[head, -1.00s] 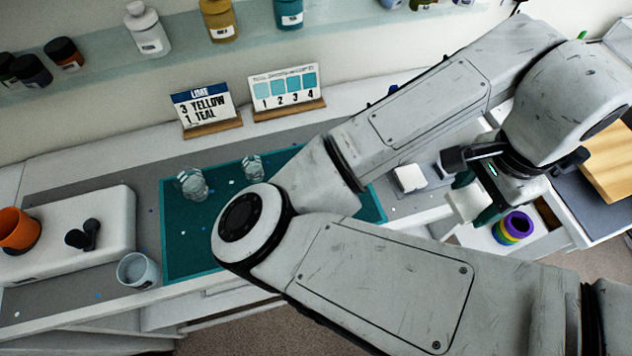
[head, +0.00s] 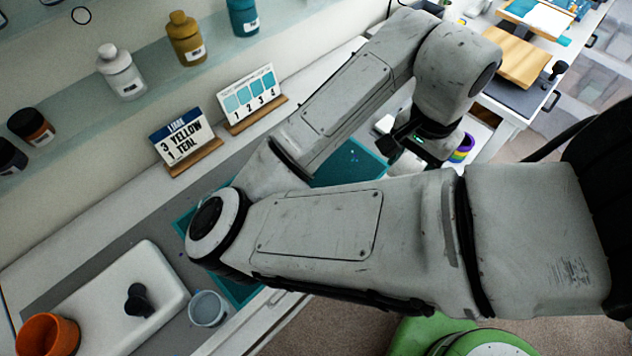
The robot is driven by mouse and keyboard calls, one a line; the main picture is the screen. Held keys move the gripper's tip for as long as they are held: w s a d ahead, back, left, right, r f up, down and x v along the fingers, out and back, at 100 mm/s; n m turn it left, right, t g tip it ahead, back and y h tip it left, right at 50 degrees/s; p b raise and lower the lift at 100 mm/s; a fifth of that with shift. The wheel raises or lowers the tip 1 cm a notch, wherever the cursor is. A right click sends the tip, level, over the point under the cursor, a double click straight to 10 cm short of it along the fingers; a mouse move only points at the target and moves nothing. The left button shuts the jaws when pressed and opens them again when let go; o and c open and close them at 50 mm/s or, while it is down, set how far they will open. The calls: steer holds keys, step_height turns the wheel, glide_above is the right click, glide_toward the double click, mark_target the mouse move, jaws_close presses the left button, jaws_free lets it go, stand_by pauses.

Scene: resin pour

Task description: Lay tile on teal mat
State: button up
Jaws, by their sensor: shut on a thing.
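The teal mat (head: 350,162) lies on the grey worktop along the wall. My arm crosses in front of it, so only its right end and parts of its left edge show. My gripper (head: 420,150) is beyond the mat's right end, its body pointing down. My forearm covers its fingertips. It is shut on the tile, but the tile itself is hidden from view. I cannot tell how high it is above the worktop.
A card reading 3 yellow, 1 teal (head: 183,145) and a numbered swatch card (head: 250,98) stand behind the mat. A clear cup (head: 208,308), white slab (head: 150,290) and orange cup (head: 48,334) are at left. Rolls of coloured tape (head: 463,148) lie beyond my gripper.

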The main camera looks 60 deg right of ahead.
steer(key=w+a+f, duration=0.1)
steer(key=w+f, duration=0.2)
steer(key=w, duration=0.4)
glide_toward(336, 180)
steer(key=shift+s+a+f+b, duration=0.3)
steer(key=shift+s+a+f, duration=0.6)
steer(key=shift+s, duration=0.05)
steer(key=shift+w+f, duration=0.5)
steer(key=shift+f, duration=0.15)
steer(key=shift+w+f, duration=0.15)
steer(key=shift+f, duration=1.6)
steer(key=shift+f, duration=0.1)
steer(key=o, duration=1.1)
steer(key=shift+c, duration=0.2)
step_height(336, 180, up, 12)
